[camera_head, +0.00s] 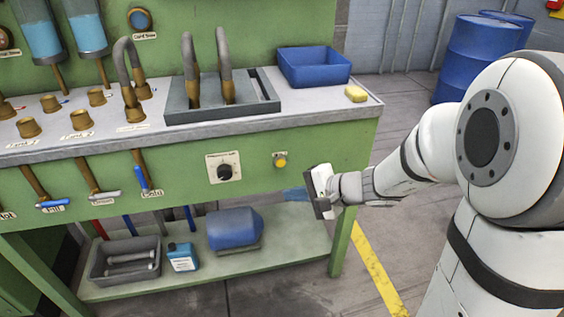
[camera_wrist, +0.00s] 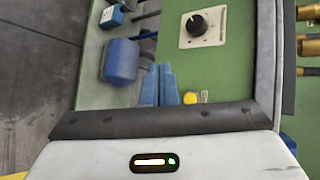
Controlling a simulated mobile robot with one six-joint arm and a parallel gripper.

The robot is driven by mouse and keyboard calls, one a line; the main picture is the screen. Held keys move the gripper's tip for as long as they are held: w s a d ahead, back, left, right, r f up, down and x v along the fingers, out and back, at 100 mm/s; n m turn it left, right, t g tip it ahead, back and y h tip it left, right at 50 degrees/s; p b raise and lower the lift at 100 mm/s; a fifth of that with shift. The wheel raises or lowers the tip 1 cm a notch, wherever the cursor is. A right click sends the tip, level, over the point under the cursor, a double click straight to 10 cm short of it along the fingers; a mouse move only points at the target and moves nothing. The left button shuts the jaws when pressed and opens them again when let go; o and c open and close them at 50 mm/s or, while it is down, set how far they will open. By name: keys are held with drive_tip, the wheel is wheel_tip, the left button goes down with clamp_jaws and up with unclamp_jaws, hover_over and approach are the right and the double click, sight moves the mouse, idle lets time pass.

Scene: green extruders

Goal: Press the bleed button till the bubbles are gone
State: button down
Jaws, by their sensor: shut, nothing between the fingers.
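A yellow button (camera_head: 280,161) sits on the green front panel of the bench, right of a black knob; its small label is too small to read. In the wrist view the button (camera_wrist: 190,97) shows just beside my fingers. My gripper (camera_head: 293,194) has blue fingers, shut and empty, below and slightly right of the button, apart from it. The closed fingers (camera_wrist: 158,76) also show in the wrist view. Two clear cylinders with blue liquid, the left (camera_head: 40,40) and the right (camera_head: 87,34), hang at the upper left; I cannot make out bubbles in them.
The black knob (camera_head: 224,172) is on a pale plate. Blue-handled levers (camera_head: 142,178) hang at the left. A blue bin (camera_head: 314,67) and yellow sponge (camera_head: 356,93) lie on the bench top. A blue canister (camera_head: 235,229) is on the lower shelf. The panel around the button is clear.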

sight(281, 163)
drive_tip(key=w+f, duration=0.1)
drive_tip(key=w+f+m+t+b, duration=0.1)
drive_tip(key=w+f+m, duration=0.1)
drive_tip(key=w, duration=0.1)
drive_tip(key=shift+d+f+t, duration=0.2)
drive_tip(key=shift+d+t, duration=0.2)
drive_tip(key=shift+w+a+p, duration=0.25)
drive_tip(key=shift+w+a, duration=0.15)
drive_tip(key=shift+w, duration=1)
drive_tip(key=shift+w+a+p, duration=0.25)
drive_tip(key=shift+w+a, duration=0.15)
drive_tip(key=shift+w, duration=0.95)
drive_tip(key=shift+w+a+p, duration=0.25)
drive_tip(key=shift+w+a, duration=0.15)
drive_tip(key=shift+w, duration=1)
drive_tip(key=shift+w+a+b, duration=0.15)
drive_tip(key=shift+w+b, duration=0.2)
drive_tip(key=shift+w, duration=0.05)
